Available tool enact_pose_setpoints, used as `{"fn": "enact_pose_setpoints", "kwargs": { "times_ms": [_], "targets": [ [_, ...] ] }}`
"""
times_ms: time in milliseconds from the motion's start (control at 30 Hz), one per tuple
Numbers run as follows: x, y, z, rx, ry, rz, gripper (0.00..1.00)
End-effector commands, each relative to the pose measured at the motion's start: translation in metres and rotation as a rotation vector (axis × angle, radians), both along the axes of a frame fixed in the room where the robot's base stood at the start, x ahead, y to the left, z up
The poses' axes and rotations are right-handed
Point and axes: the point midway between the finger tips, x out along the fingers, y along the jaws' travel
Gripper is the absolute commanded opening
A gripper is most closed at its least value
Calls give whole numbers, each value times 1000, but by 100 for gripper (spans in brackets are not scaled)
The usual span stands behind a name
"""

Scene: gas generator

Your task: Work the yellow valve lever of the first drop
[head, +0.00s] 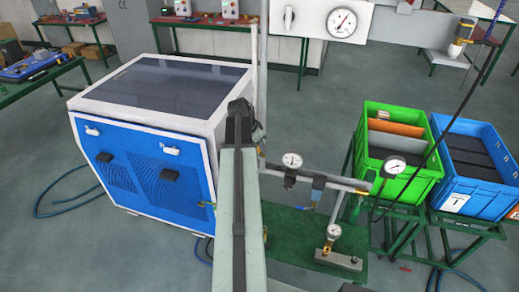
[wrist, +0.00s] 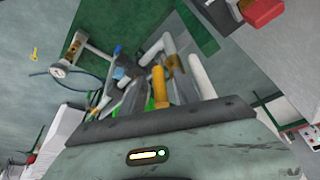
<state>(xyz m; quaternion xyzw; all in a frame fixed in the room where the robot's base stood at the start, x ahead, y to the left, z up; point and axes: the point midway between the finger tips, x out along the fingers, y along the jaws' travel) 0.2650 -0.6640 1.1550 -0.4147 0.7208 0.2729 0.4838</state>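In the wrist view, an upright yellow piece (wrist: 160,87), which looks like a valve lever, stands among grey and white pipes just beyond the dark edge of my gripper (wrist: 150,105). An orange-brown part sits just right of it. Whether the gripper touches the yellow piece cannot be told, and its fingers are not clear among the pipes. In the head view, my arm stands upright in the middle and hides part of the pipework. A horizontal grey pipe (head: 335,183) runs to its right, with gauges and a blue-handled valve. The gripper's fingers are not clear there.
A white and blue generator cabinet (head: 150,130) stands left of my arm. A green crate (head: 408,185) and a blue crate (head: 485,192) stand on green frames at right. A large gauge (head: 342,22) is on the white panel behind. Hoses lie on the floor.

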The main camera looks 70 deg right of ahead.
Motion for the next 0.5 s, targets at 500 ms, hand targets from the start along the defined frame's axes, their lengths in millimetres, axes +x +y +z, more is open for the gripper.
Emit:
{"fn": "enact_pose_setpoints", "kwargs": {
  "times_ms": [500],
  "targets": [
    [0,0,1,0,0,-1,0]
  ]
}}
